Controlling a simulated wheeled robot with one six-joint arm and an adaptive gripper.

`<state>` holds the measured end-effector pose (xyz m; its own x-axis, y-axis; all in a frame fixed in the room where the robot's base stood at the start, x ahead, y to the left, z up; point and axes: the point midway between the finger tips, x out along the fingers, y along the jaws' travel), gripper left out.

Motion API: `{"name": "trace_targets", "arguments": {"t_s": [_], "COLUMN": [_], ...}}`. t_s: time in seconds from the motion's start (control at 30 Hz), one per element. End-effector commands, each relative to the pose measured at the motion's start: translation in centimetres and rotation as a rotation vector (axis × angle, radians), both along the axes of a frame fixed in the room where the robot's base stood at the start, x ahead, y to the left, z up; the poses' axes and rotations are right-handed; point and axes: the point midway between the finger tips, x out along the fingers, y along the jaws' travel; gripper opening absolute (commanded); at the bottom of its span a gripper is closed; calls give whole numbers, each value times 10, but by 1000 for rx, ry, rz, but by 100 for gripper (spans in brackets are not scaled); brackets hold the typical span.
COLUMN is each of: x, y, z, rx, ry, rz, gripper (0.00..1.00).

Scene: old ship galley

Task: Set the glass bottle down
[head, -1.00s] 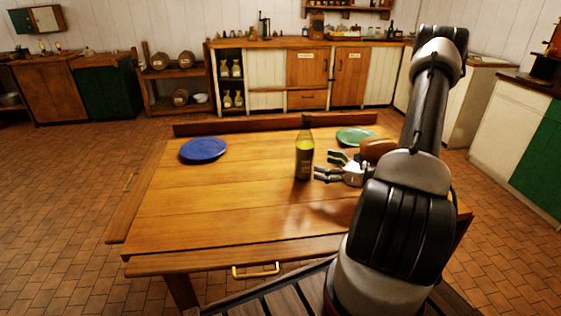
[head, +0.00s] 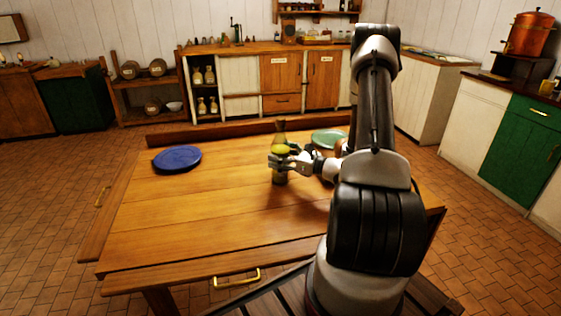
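The glass bottle (head: 279,177), with yellow-green contents and a dark neck, is upright over the middle of the wooden table (head: 190,215). My gripper (head: 279,157) reaches it from the right, with its fingers around the bottle's body at mid height. The fingers look shut on the bottle and hide part of its middle. The bottle's base is at or very close to the tabletop; a small gap cannot be made out.
A blue plate (head: 177,158) lies at the table's left. A green plate (head: 327,138) lies behind the gripper, partly hidden by my arm. A brown item (head: 341,147) beside it is mostly hidden. The tabletop left of and in front of the bottle is clear.

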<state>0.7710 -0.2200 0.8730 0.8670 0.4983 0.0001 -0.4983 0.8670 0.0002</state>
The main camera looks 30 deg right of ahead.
Motion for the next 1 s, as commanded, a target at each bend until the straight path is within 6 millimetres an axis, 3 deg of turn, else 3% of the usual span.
{"name": "trace_targets", "arguments": {"t_s": [0.03,0.4,0.77,1.0], "x": [0,0,0,0], "y": [0,0,0,0], "z": [0,1,8,47], "rx": [0,0,-1,-4], "ry": [0,-2,-3,-6], "rz": [0,0,0,1], "gripper": [76,12,12,12]}}
